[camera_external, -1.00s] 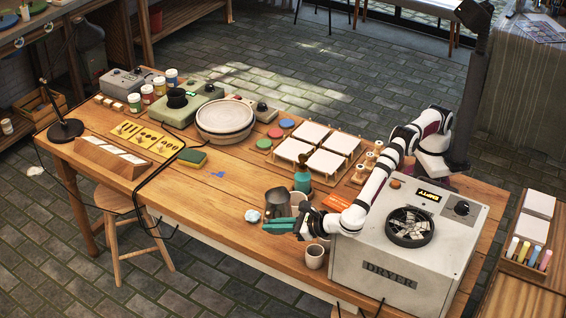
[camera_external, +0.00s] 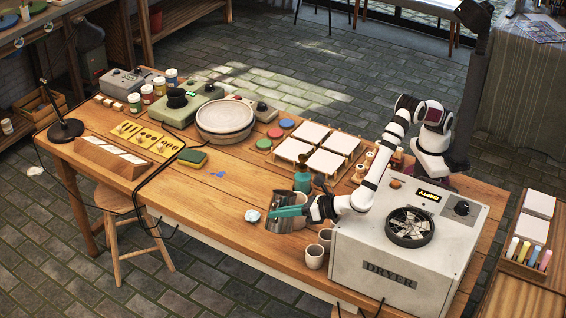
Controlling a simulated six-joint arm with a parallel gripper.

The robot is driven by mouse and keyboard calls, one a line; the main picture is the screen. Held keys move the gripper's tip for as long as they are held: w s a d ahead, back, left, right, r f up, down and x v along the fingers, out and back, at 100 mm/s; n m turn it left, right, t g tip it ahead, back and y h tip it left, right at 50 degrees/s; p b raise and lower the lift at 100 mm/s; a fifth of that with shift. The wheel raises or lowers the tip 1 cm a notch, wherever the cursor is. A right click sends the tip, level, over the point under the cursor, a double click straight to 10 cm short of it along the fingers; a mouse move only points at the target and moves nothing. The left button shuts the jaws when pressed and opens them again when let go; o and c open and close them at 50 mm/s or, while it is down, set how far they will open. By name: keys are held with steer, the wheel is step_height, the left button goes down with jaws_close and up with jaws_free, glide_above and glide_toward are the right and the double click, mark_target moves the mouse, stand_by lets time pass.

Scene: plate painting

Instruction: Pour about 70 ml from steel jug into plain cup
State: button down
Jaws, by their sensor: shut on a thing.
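The steel jug (camera_external: 280,224) stands out as a grey metal vessel near the front edge of the wooden table, left of the dryer. My gripper (camera_external: 288,212), with teal fingers, is shut on the jug and covers part of it. The jug looks close to upright; whether its base is clear of the table is hard to tell. Two small pale cups stand to its right by the dryer: a front cup (camera_external: 314,258) and a rear cup (camera_external: 325,238). I cannot tell which is the plain cup. The contents of jug and cups are too small to see.
The dryer (camera_external: 400,262) stands close right of the cups. A teal pot (camera_external: 302,181) with brown tools is behind the jug. White tiles (camera_external: 325,163) are farther back. The left-centre tabletop is mostly clear.

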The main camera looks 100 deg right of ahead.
mark_target(285, 202)
steer(key=shift+s+d+r+m+t+y, duration=0.2)
steer(key=shift+s+d+m+t+y, duration=0.15)
steer(key=shift+s+d+m, duration=0.45)
steer(key=shift+s+d+r+m+t+y, duration=0.1)
steer(key=shift+s+d+m+t+y, duration=0.2)
steer(key=shift+d+m, duration=0.3)
steer(key=shift+s+d+r+m+t, duration=0.25)
steer(key=shift+d+r+m, duration=0.25)
steer(key=shift+r, duration=0.2)
steer(key=shift+s+d+m+t, duration=0.4)
steer(key=shift+d+m+t, duration=0.1)
steer(key=shift+m, duration=0.2)
steer(key=shift+d+r+y, duration=0.1)
steer(key=shift+y, duration=0.15)
steer(key=shift+s+d+r+m+t, duration=0.3)
steer(key=shift+s+d+r+m, duration=0.15)
steer(key=shift+m, duration=0.25)
steer(key=shift+s+d+r, duration=0.1)
steer(key=shift+d+r, duration=0.05)
steer(key=shift+d, duration=0.1)
steer(key=shift+s+d+r+m+p, duration=0.3)
steer(key=shift+s+d+m, duration=0.2)
steer(key=shift+d+m, duration=0.2)
steer(key=shift+s+d+r+m+t, duration=0.25)
steer(key=shift+r+m+t, duration=0.15)
steer(key=shift+r, duration=0.1)
